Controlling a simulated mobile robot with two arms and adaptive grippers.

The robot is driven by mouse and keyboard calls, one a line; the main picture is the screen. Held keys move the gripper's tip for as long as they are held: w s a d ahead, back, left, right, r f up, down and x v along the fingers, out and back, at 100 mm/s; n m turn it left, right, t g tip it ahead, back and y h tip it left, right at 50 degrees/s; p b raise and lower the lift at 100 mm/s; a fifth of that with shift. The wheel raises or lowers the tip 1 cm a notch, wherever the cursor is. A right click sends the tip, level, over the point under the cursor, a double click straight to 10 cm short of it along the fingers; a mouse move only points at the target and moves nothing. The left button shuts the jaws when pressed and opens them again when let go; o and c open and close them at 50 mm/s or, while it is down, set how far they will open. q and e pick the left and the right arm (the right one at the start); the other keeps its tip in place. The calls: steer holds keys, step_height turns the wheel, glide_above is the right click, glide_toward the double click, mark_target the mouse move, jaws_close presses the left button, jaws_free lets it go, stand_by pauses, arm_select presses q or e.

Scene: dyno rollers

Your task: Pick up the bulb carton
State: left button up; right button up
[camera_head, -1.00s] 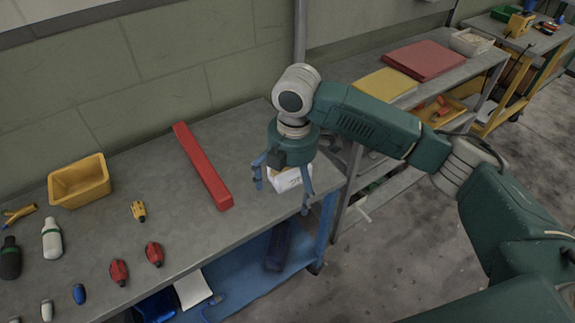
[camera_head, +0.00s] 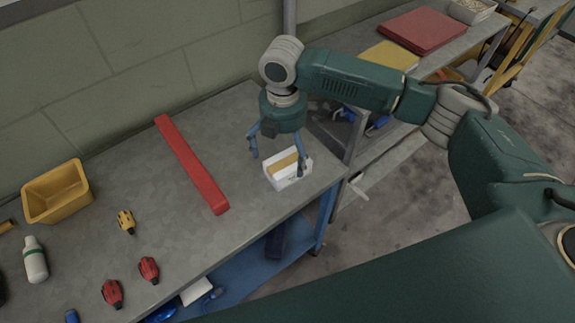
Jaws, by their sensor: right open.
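The bulb carton (camera_head: 284,178), a small white box with a tan top panel, stands on the grey workbench (camera_head: 240,120) near its right end. My right gripper (camera_head: 277,163) comes down from above and is open. One blue-grey finger is left of the carton and apart from it. The other finger overlaps the carton's right side in the view; I cannot tell whether it touches. My left gripper is out of view.
A long red bar (camera_head: 190,163) lies left of the carton. A yellow bin (camera_head: 57,192), a white bottle (camera_head: 36,262), a small yellow item (camera_head: 127,222) and red items (camera_head: 149,270) are farther left. A second bench with a red folder (camera_head: 422,31) stands behind right.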

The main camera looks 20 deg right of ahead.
mark_target(285, 158)
step_height(285, 158, down, 5)
steer(key=shift+d+r+p, duration=0.1)
steer(key=shift+p, duration=0.4)
steer(key=c, duration=0.3)
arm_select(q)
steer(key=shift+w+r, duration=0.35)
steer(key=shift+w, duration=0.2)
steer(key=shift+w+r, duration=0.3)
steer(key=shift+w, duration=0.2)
arm_select(e)
steer(key=c, duration=1)
